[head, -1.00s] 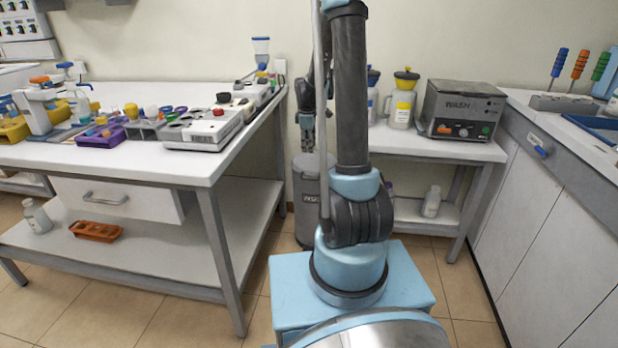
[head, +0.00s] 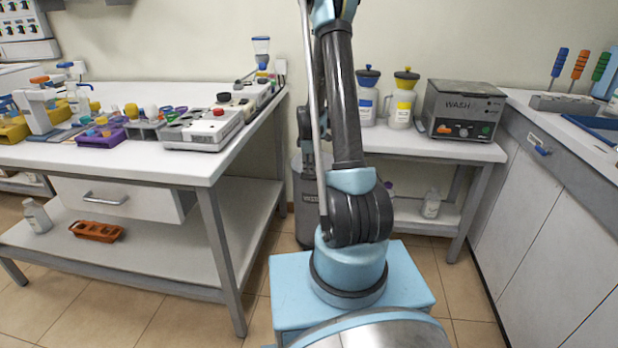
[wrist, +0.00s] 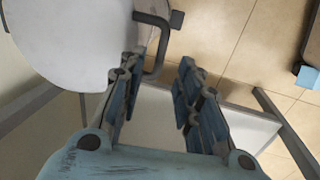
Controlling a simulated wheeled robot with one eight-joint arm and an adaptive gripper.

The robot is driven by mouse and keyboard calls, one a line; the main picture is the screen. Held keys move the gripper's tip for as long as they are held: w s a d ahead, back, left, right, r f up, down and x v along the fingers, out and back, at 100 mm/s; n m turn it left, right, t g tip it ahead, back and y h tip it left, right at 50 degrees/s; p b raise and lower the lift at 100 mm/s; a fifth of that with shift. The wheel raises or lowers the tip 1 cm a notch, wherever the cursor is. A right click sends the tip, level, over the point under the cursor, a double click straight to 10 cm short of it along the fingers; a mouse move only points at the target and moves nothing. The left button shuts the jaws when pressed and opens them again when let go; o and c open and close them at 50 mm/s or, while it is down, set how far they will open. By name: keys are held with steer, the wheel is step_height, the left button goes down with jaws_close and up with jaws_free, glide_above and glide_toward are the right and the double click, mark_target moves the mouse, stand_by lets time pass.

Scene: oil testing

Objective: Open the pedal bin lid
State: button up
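The pedal bin (head: 308,215) is a grey cylinder marked "WASTE" on the floor between the two benches. My arm hides much of it in the head view. In the wrist view, its round pale lid (wrist: 70,40) fills the upper left and looks shut. A dark bent handle (wrist: 163,45) sticks out from the lid's edge. My gripper (wrist: 158,70) is open, its two blue-grey fingers apart and empty. The near end of the handle shows between and just beyond the fingertips; I cannot tell whether they touch.
A white bench (head: 130,165) with lab items stands left of the bin. A lower table (head: 440,147) with bottles and a wash unit (head: 463,110) stands right of it. Cabinets (head: 545,200) line the right side. Tiled floor shows between the benches.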

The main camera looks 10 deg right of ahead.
mark_target(310, 175)
steer(key=shift+w+d+f, duration=0.1)
steer(key=shift+w+f, duration=0.05)
steer(key=shift+f, duration=0.85)
steer(key=shift+w+f, duration=0.2)
steer(key=shift+f, duration=0.8)
steer(key=shift+w+d+f, duration=0.1)
steer(key=shift+w+f, duration=0.05)
steer(key=shift+f, duration=0.85)
